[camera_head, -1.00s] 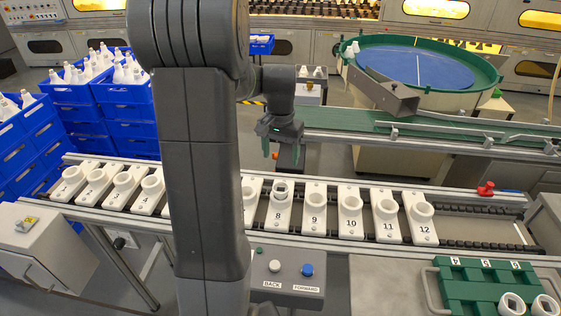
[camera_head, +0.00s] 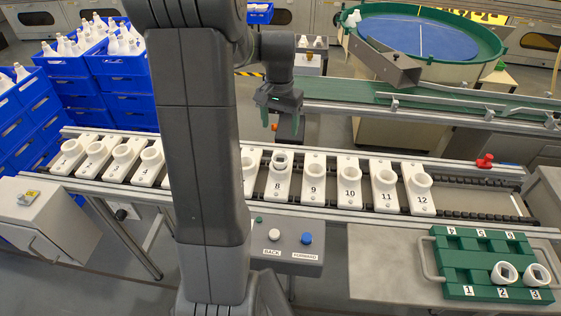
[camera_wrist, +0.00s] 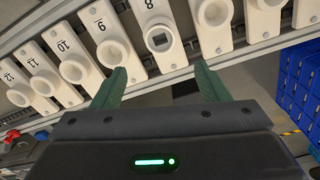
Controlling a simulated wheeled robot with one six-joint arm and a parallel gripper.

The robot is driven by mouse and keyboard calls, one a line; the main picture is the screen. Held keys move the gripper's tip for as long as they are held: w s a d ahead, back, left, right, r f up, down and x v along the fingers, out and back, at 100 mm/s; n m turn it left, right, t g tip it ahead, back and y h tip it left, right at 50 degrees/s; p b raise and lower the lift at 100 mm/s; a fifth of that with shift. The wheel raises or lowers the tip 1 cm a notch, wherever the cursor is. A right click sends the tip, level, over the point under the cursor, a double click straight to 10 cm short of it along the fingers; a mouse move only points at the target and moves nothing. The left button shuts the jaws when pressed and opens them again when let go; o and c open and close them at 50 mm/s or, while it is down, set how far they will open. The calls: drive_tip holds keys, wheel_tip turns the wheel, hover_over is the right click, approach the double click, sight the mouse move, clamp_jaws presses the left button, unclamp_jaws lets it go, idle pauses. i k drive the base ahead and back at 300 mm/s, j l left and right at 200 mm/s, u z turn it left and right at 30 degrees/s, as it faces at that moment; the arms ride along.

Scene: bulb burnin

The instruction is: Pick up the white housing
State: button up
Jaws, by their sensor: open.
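A white housing (camera_head: 280,160), a short ring with a square opening, sits in the socket of carrier 8 on the conveyor. It also shows in the wrist view (camera_wrist: 164,35), just beyond my fingertips. Two similar white housings stand in the green tray (camera_head: 455,258), one by label 2 (camera_head: 504,273) and one by label 3 (camera_head: 538,275). My gripper (camera_head: 283,122) is open and empty, behind the conveyor near carrier 8. In the wrist view its green fingers (camera_wrist: 160,80) are spread apart with nothing between them.
Numbered white carriers (camera_head: 349,184) line the conveyor on both sides of carrier 8. A control box with BACK and FORWARD buttons (camera_head: 287,258) stands in front. A green-rimmed round feeder (camera_head: 425,40) stands behind.

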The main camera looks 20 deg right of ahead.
sight(503, 272)
drive_tip(key=z, duration=3.3)
